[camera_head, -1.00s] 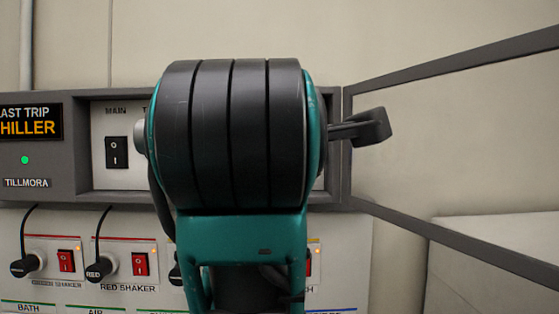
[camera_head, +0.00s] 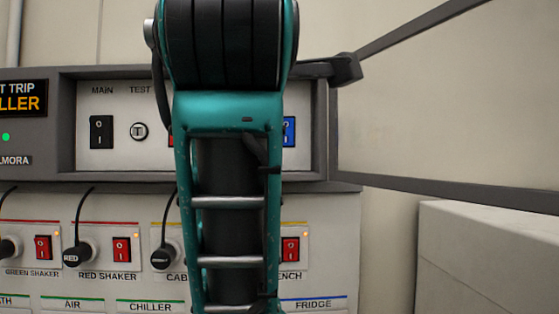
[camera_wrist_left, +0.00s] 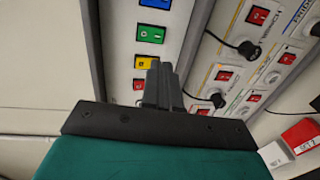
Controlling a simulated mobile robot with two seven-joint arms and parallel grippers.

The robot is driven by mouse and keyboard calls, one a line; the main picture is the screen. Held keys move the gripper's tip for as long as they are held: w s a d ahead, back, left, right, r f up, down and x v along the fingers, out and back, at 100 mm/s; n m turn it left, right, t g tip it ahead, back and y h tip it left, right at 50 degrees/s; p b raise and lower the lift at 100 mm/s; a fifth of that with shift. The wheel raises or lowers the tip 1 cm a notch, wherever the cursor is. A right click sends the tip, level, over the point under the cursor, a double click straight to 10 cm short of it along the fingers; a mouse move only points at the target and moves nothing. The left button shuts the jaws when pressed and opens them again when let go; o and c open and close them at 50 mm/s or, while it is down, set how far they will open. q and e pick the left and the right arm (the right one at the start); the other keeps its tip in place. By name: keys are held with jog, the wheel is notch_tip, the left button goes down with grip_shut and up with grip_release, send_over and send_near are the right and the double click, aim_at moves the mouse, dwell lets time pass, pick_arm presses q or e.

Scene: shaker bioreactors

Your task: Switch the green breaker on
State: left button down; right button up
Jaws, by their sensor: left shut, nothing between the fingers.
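In the left wrist view the green breaker (camera_wrist_left: 150,34) sits in a recessed panel, between a blue breaker (camera_wrist_left: 157,4) and a yellow breaker (camera_wrist_left: 144,63). A red breaker (camera_wrist_left: 139,84) is beyond the yellow one. My left gripper (camera_wrist_left: 160,68) is shut and empty. Its fingertips appear beside the yellow breaker and just below the green one in the picture. I cannot tell whether they touch anything, or the green breaker's position. In the head view my teal arm hides the gripper and the green breaker; the blue breaker (camera_head: 288,131) shows at its right edge.
The grey panel frame (camera_head: 325,120) surrounds the breakers. A black MAIN switch (camera_head: 101,132) and a TEST button (camera_head: 139,131) are on its left. An open framed cover (camera_head: 450,195) extends right. Below are outlets with red switches (camera_head: 122,249) and plugs (camera_head: 79,255).

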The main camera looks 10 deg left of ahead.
pick_arm(q)
jog(key=p+x, duration=0.1)
jog(key=x, duration=1)
jog(key=shift+w+a+f, duration=0.1)
jog(key=shift+w+a, duration=0.05)
jog(key=shift+w, duration=0.2)
pick_arm(e)
jog(key=shift+d+f, duration=0.15)
jog(key=shift+d, duration=0.25)
jog(key=shift+f, duration=0.1)
